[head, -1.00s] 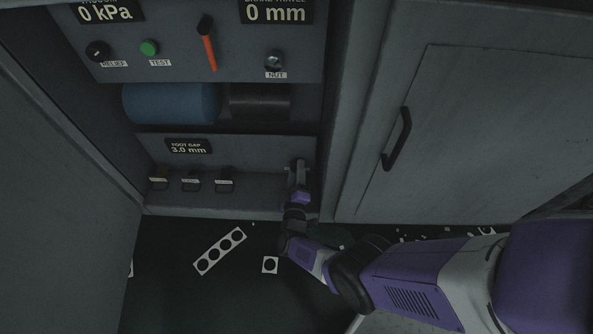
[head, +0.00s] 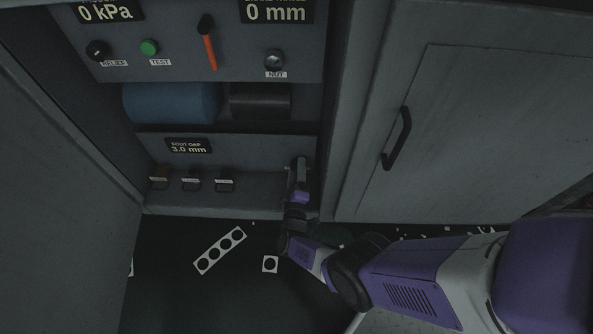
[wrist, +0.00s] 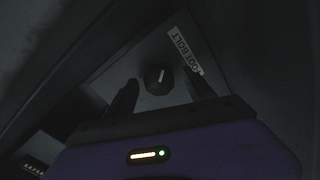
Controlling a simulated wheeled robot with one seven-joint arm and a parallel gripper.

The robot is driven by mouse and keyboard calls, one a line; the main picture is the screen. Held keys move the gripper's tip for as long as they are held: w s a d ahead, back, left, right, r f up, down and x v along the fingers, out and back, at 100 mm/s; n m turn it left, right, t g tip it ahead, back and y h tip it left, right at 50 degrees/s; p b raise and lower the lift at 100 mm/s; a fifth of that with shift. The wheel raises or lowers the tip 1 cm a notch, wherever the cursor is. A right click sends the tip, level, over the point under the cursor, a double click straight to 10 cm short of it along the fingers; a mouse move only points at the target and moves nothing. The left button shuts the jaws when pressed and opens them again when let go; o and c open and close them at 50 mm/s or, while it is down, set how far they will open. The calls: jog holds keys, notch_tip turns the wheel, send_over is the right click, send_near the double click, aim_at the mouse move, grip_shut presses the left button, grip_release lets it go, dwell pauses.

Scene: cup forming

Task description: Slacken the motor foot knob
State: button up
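The foot knob (wrist: 156,78) is a dark round knob with a pale pointer line, on a grey panel beside a "FOOT BOLT" label (wrist: 184,50) in the wrist view. My gripper (wrist: 164,86) is open, its two dark fingers apart on either side of the knob's line of view. I see no finger touching the knob, and the exact depth is hard to tell. In the head view my gripper (head: 301,164) is at the right end of the lower panel and hides the knob. The foot gap display (head: 188,146) reads 3.0 mm.
Three small dark blocks (head: 191,184) sit on the ledge to the left. Above are a blue roller (head: 170,102), an orange-handled lever (head: 208,45) and a nut knob (head: 275,61). A cabinet door with a black handle (head: 397,138) stands on the right.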

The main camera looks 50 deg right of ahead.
jog(key=p+v, duration=0.2)
jog(key=v, duration=0.5)
jog(key=shift+s+a, duration=0.2)
jog(key=shift+a, duration=0.1)
dwell(0.6)
